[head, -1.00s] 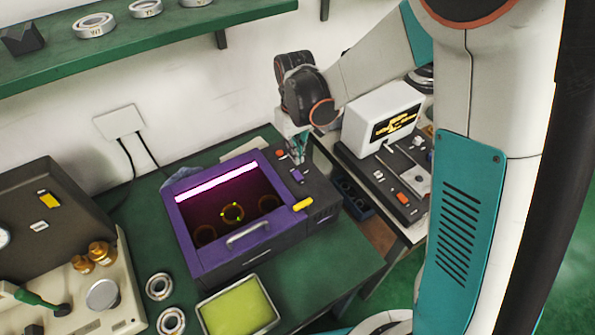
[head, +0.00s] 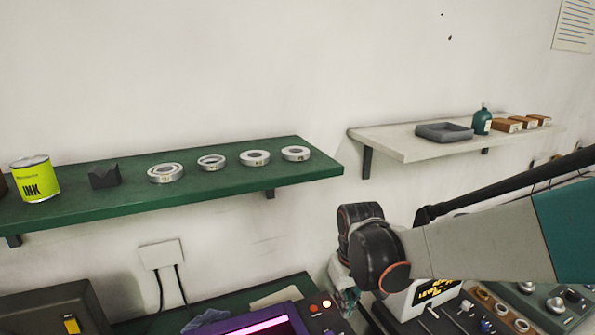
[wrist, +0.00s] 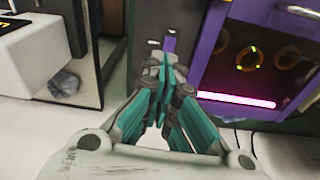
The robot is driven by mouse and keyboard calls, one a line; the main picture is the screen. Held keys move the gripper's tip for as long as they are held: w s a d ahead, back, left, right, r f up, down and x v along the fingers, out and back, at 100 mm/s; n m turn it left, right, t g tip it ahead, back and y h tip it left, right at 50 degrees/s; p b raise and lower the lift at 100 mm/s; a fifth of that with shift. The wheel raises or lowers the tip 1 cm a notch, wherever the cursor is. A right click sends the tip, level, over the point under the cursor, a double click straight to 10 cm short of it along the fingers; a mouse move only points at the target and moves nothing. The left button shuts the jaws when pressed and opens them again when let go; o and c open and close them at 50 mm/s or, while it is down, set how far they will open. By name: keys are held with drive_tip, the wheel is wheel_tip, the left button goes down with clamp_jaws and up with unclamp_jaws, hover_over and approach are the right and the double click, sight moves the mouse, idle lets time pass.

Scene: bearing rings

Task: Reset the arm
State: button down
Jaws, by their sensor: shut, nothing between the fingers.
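My gripper (wrist: 166,84) is shut and empty, its teal fingers together in the wrist view. It points down at the control panel side of a purple machine (wrist: 207,40) with a glowing pink strip and rings inside. In the head view the gripper (head: 349,300) hangs at the bottom, below my dark wrist joint, just right of the purple machine (head: 290,317), which is mostly cut off by the lower edge. Whether the fingertips touch the panel cannot be told.
A green shelf (head: 230,192) holds an ink can (head: 36,178), a dark block (head: 104,176) and several bearing rings (head: 255,158). A white shelf (head: 395,150) holds a grey tray (head: 444,133), a bottle (head: 482,120) and small boxes. A white device (head: 432,293) stands right of my gripper.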

drive_tip(key=s+d+r+m+t+b, duration=0.2)
drive_tip(key=s+d+r+t, duration=0.1)
drive_tip(key=s, duration=0.5)
drive_tip(key=s+d+r+m+t+b, duration=0.1)
drive_tip(key=s+d+r+t+b, duration=0.1)
drive_tip(key=s+d, duration=0.3)
drive_tip(key=shift+s+d+r+m+t, duration=0.4)
drive_tip(key=shift+s+r, duration=0.25)
drive_tip(key=shift+s, duration=1.25)
drive_tip(key=shift+w+a, duration=0.1)
drive_tip(key=w+a+f+n+g+p, duration=0.2)
drive_tip(key=w+a+n, duration=0.4)
drive_tip(key=n, duration=0.5)
drive_tip(key=w+a+f+n+g+p, duration=0.2)
drive_tip(key=w+a+n+g+p, duration=0.2)
drive_tip(key=w+n, duration=0.6)
drive_tip(key=shift+w+a+n, duration=0.25)
drive_tip(key=shift+a+n, duration=0.55)
drive_tip(key=shift+a, duration=0.1)
drive_tip(key=shift+f, duration=0.1)
